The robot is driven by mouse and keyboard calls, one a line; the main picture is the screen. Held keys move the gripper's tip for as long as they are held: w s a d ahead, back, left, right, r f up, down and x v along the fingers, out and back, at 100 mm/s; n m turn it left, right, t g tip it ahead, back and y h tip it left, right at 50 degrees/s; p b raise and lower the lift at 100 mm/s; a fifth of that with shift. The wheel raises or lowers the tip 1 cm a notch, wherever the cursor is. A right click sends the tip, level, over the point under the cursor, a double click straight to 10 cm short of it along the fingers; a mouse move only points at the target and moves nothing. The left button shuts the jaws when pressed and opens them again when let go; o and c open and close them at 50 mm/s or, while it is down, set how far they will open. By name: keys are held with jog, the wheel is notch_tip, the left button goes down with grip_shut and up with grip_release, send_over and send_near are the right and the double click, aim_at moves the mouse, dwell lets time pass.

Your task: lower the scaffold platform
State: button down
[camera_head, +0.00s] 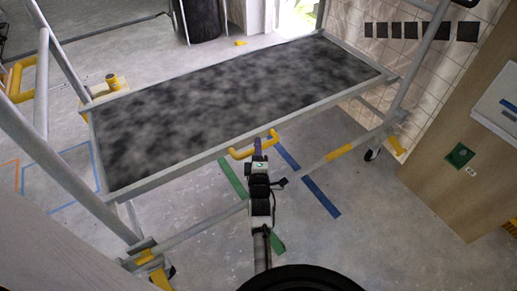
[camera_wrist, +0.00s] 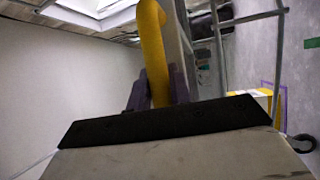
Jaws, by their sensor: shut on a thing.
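The scaffold platform (camera_head: 230,105) is a dark, mottled deck in a light metal frame, held between the scaffold's grey tubes in the head view. A yellow handle (camera_head: 243,154) sticks out from the middle of its near edge. My gripper (camera_head: 259,148) is at this handle, its jaws shut on it. In the wrist view the yellow handle (camera_wrist: 151,50) rises between the purple fingers of my gripper (camera_wrist: 157,92). The finger contact is partly hidden behind the dark wrist edge.
Grey scaffold rails (camera_head: 200,228) with yellow parts run below the platform's near side. A wooden panel (camera_head: 460,150) stands at the right. A dark barrel (camera_head: 200,18) stands behind. The floor under the platform shows blue and green tape and looks clear.

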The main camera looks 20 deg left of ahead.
jog(key=shift+s+d+f, duration=0.15)
jog(key=shift+s+f, duration=0.05)
jog(key=shift+f, duration=0.7)
jog(key=c, duration=1.3)
grip_release()
jog(key=shift+a+r, duration=0.2)
jog(key=shift+r, duration=0.05)
jog(key=shift+r, duration=0.15)
notch_tip(320, 180, up, 20)
jog(key=p, duration=0.1)
jog(key=shift+s, duration=0.1)
